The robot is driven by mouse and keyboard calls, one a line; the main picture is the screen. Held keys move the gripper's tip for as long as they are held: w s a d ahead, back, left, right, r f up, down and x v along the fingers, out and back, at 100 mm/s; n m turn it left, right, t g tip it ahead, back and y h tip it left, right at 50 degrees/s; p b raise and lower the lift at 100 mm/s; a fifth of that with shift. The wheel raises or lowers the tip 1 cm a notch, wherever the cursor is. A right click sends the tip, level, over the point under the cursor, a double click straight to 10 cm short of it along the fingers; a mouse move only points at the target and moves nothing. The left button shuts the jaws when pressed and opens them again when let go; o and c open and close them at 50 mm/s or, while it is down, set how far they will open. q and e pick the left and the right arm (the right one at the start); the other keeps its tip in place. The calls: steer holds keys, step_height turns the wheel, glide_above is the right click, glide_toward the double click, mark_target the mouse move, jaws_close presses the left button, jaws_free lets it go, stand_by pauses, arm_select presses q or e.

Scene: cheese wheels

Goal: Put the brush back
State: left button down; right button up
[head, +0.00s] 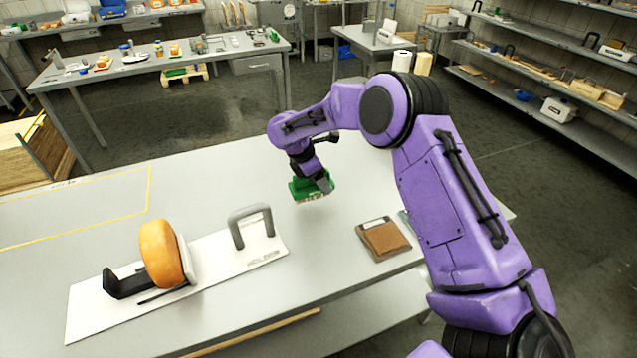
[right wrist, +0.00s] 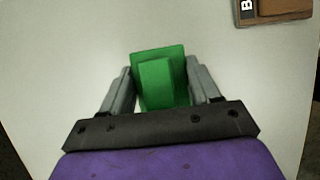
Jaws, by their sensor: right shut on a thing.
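The green brush (head: 308,190) has pale bristles on its underside. My right gripper (head: 322,182) is shut on it, over the table toward its back. In the right wrist view the brush (right wrist: 160,82) sits between the two grey fingers of my right gripper (right wrist: 160,88). I cannot tell whether the bristles touch the table. A brown pad (head: 384,238) with a dark label strip lies on the table to the right and nearer. A corner of that pad (right wrist: 285,8) shows at the top right of the right wrist view. My left gripper is not in view.
An orange cheese wheel (head: 160,254) stands upright against a holder on a white board (head: 215,262) at the left. A grey arch handle (head: 250,226) rises from the board. Yellow tape (head: 148,190) marks the table (head: 100,200). Bare table lies between brush and pad.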

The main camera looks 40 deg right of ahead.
steer(key=shift+w+d+f, duration=0.3)
steer(key=shift+w+f, duration=0.55)
steer(key=shift+f, duration=0.1)
steer(key=shift+s+f+p, duration=0.25)
steer(key=shift+f, duration=0.25)
steer(key=shift+s+f+p, duration=0.2)
steer(key=shift+f+p, duration=0.05)
steer(key=shift+f, duration=0.5)
steer(key=shift+w+f, duration=0.2)
steer(key=shift+w, duration=0.05)
steer(key=o, duration=1)
steer(key=shift+s+r, duration=0.1)
steer(key=shift+s, duration=0.05)
